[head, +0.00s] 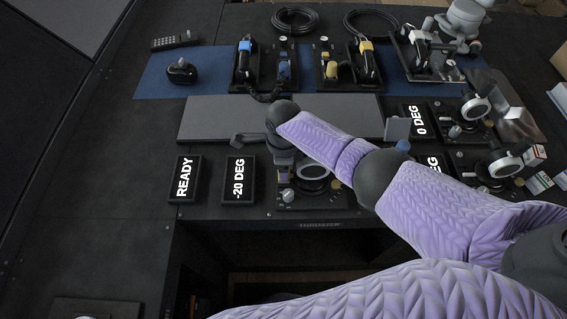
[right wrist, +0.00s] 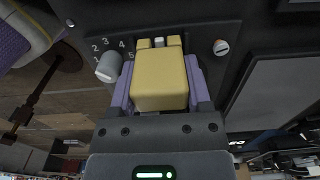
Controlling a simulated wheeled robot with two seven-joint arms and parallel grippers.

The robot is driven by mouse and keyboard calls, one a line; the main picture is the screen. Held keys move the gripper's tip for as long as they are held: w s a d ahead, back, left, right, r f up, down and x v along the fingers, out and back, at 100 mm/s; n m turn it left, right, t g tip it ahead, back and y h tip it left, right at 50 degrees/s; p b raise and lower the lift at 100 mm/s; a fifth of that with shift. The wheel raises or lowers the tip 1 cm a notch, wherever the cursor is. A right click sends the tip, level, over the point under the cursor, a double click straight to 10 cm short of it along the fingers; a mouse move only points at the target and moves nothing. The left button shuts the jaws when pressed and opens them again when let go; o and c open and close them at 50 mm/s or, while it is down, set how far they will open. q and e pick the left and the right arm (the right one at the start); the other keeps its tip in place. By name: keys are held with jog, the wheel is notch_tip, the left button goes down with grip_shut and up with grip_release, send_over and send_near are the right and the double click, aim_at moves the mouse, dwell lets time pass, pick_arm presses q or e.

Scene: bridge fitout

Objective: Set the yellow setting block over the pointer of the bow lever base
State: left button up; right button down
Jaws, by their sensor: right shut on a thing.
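My right gripper (right wrist: 158,95) is shut on the yellow setting block (right wrist: 160,80). The block is above a dark plate (right wrist: 203,32) with printed numbers and a grey knob (right wrist: 108,67). Two short yellow prongs show at the block's far end, with a small pale piece between them; I cannot tell whether the block touches it. In the head view, my right arm reaches over a lever base (head: 318,198), apparently this plate, with a round lever (head: 314,170) and pale knob (head: 288,195). My left gripper is out of view.
Signs READY (head: 185,179) and -20 DEG (head: 239,179) lie left of the base. Two more lever bases stand at right, near a 0 DEG sign (head: 418,121). A grey pad (head: 215,118) lies behind.

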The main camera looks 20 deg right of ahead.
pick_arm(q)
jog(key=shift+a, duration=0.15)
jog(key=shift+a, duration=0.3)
pick_arm(e)
jog(key=shift+f, duration=0.2)
jog(key=shift+f, duration=0.15)
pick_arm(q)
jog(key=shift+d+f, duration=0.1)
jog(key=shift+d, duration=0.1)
pick_arm(e)
grip_release()
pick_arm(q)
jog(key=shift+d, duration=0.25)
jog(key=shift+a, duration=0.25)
